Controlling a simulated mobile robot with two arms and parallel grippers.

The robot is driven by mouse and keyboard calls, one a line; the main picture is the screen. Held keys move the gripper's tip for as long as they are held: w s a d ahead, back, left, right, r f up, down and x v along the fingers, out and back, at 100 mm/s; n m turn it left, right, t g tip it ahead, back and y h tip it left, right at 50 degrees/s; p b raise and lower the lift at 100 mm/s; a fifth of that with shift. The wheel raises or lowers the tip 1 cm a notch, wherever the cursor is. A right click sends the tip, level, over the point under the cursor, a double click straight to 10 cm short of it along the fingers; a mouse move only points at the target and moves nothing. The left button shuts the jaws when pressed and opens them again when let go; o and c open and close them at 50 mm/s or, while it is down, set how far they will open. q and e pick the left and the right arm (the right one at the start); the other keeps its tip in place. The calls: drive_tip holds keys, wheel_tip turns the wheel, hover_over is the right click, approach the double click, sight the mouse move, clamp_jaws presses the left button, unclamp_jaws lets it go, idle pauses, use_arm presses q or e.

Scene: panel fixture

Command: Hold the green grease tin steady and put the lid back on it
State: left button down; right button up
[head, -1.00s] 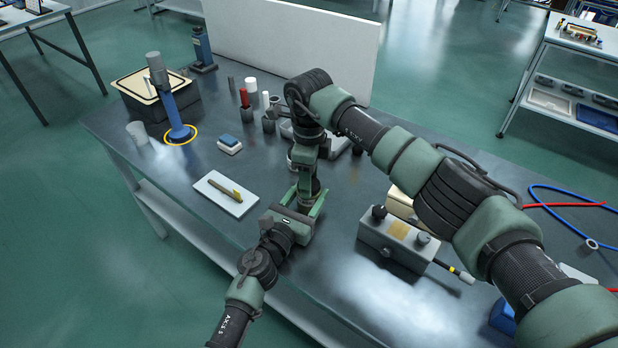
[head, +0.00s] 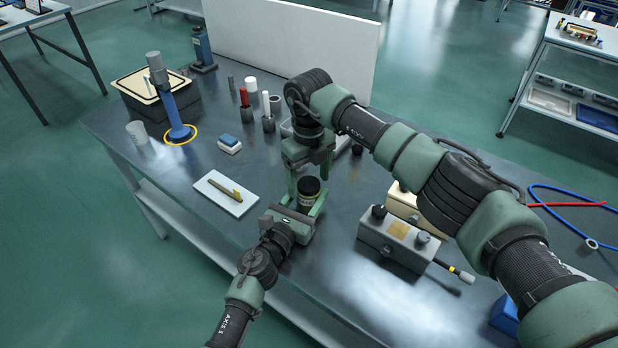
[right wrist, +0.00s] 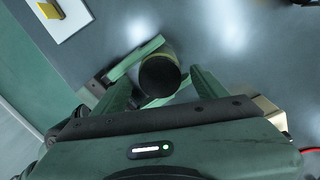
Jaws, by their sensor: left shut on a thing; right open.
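The grease tin (head: 308,202) stands upright on the bench, with a pale band on its side; it also shows in the right wrist view (right wrist: 172,56). A dark round lid (head: 309,185) appears to lie level on its top, seen from above in the right wrist view (right wrist: 159,77). I cannot tell how tightly it is seated. My left gripper (head: 305,207) is shut around the tin's lower body from the front. My right gripper (head: 309,179) points down just above the tin. Its fingers are open on either side of the lid, apart from it.
A grey box with knobs (head: 397,240) stands right of the tin. A blue-and-white block (head: 229,144) and several small cylinders stand behind. A white panel (head: 300,45) closes off the back.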

sight(303, 202)
drive_tip(key=shift+r, duration=0.15)
wheel_tip(303, 202, up, 12)
idle(0.3)
use_arm(q)
drive_tip(key=shift+c, duration=2.3)
unclamp_jaws()
drive_tip(key=shift+s, duration=0.1)
drive_tip(key=v, duration=0.7)
drive_tip(key=shift+s+a, duration=0.2)
drive_tip(key=shift+s, duration=0.1)
use_arm(e)
drive_tip(key=shift+f, duration=0.2)
